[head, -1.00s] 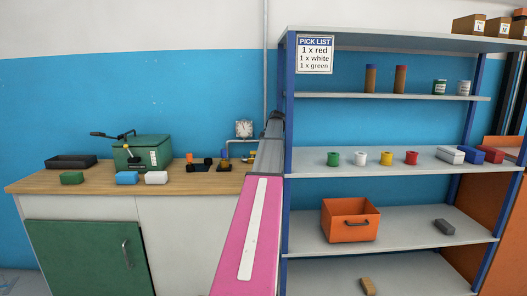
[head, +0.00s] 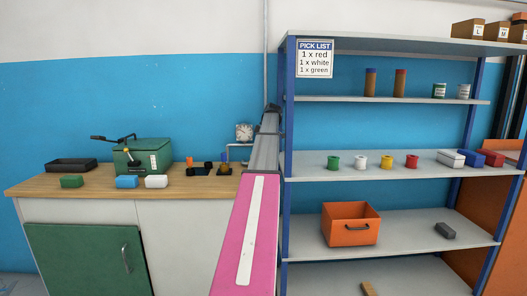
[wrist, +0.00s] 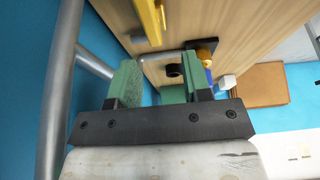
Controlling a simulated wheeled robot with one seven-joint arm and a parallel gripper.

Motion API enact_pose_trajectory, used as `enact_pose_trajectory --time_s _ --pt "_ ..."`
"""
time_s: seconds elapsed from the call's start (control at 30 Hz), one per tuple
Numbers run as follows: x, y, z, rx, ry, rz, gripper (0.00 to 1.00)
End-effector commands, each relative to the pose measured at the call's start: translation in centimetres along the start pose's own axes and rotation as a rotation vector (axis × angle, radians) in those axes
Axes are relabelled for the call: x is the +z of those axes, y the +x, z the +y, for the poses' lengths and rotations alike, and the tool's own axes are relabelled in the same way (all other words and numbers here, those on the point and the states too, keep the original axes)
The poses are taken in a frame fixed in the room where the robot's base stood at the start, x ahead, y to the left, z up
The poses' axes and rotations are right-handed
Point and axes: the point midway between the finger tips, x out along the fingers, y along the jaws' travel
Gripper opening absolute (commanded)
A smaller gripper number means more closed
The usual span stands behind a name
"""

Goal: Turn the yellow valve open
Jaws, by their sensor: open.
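In the wrist view my gripper (wrist: 160,80) has its two green fingers apart, with nothing held between them. A long yellow bar (wrist: 149,20), which looks like the yellow valve's handle, lies beyond the fingertips at the top edge and is cut off there. It is apart from the fingers. A thin grey pipe and a small black round part (wrist: 173,70) show in the gap between the fingers. In the head view my own arm hides the valve and the gripper.
A thick grey pipe (wrist: 62,75) runs close left of my gripper. A brass and blue fitting (wrist: 205,60) on a dark plate is at the right. The wooden bench (head: 110,184) carries a green box (head: 141,156) and coloured blocks. A shelf unit (head: 400,222) stands right of my arm.

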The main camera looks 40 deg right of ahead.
Motion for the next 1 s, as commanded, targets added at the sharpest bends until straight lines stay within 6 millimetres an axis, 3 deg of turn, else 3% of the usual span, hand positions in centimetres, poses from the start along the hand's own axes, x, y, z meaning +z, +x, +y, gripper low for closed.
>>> enact_pose_trajectory --time_s 0.3,0.5,1.0 --pt "-6.3 -1.1 -2.4 0.0 -0.002 0.0 0.45" --pt "-8.9 -1.6 -3.3 0.0 0.0 0.0 0.45" --pt "-10.0 -1.9 -3.6 0.0 0.002 0.0 0.45"
